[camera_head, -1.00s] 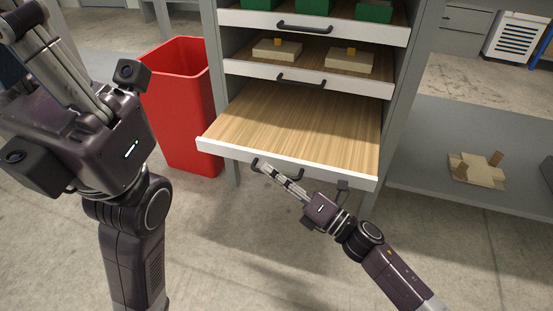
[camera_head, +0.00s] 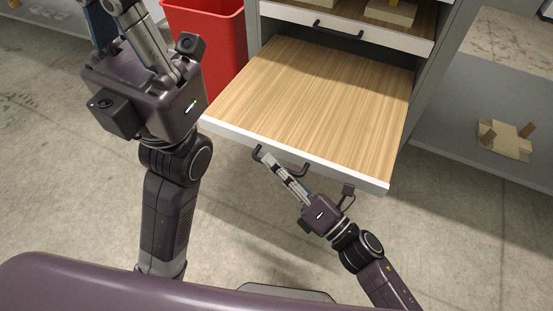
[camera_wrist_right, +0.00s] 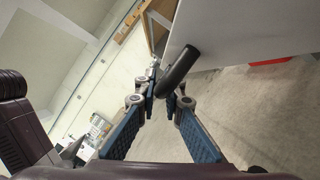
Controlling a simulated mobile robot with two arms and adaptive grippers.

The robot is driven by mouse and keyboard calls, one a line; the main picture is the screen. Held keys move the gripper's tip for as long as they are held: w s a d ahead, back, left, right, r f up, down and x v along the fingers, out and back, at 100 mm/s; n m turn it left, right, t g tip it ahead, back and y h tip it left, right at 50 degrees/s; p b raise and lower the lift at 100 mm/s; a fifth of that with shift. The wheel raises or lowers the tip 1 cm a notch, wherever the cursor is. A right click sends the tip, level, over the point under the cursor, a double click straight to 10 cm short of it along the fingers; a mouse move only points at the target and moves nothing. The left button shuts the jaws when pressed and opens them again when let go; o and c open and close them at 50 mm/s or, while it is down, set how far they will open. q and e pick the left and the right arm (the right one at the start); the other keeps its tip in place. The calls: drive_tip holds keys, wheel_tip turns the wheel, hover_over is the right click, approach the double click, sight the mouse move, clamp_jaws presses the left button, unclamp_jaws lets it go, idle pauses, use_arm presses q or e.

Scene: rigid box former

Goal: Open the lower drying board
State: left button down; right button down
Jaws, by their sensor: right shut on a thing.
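The lower drying board (camera_head: 312,95) is a bare wooden board with a white front edge, pulled well out of the grey rack in the head view. Its black handle (camera_head: 300,172) sits on the white front; in the right wrist view the dark handle bar (camera_wrist_right: 178,72) runs between the fingers. My right gripper (camera_head: 268,160) is shut on the handle at its left part. My left gripper (camera_head: 130,22) is raised at the upper left, away from the board; its fingertips are cut off by the frame.
Another board (camera_head: 350,27) with wooden pieces is in the rack above. A red bin (camera_head: 210,40) stands left of the rack. A wooden assembly (camera_head: 505,140) lies on a grey shelf at right. The concrete floor (camera_head: 240,225) in front is clear.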

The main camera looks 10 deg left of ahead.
drive_tip(key=c, duration=2.3)
unclamp_jaws()
drive_tip(key=v, duration=1.2)
drive_tip(key=shift+d, duration=0.1)
